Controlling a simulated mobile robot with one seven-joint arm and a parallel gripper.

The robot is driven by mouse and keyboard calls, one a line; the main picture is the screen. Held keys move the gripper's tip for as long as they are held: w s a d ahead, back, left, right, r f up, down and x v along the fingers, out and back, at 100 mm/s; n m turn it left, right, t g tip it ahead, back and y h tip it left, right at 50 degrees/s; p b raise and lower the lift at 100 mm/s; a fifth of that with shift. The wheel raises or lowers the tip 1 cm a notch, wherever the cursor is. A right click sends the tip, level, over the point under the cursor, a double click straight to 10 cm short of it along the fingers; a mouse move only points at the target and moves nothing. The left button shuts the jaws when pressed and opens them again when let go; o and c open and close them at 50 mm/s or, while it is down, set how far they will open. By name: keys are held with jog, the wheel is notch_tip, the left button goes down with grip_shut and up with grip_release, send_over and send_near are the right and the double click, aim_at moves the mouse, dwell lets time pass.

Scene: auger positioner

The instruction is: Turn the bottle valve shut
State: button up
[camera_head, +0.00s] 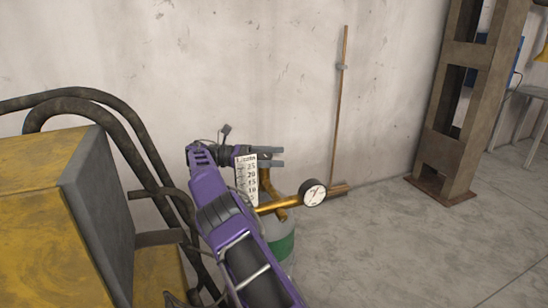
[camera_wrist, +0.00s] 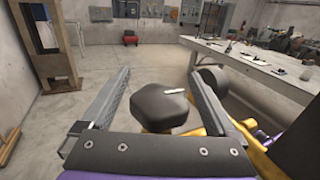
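The bottle valve's knob (camera_wrist: 162,106) is dark, lobed and has a small white mark on top. In the wrist view it sits between the two grey fingers of my gripper (camera_wrist: 159,74), which are open on either side of it. Whether either finger touches the knob I cannot tell. In the head view my gripper (camera_head: 281,157) is above the bottle, with its fingers pointing right. The green and pale grey bottle (camera_head: 281,244) stands on the floor, partly hidden by my purple arm. I cannot make out the knob in the head view.
A brass pipe with a round gauge (camera_head: 313,192) sticks out right from the bottle. A thin rod (camera_head: 340,110) leans on the wall. A yellow and grey machine (camera_head: 60,220) with dark hoses stands close on the left. Floor to the right is clear up to a rusty post (camera_head: 462,110).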

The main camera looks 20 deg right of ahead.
jog(key=shift+w+n+t+h, duration=0.15)
jog(key=shift+n+t+h, duration=0.25)
jog(key=shift+n+t, duration=0.5)
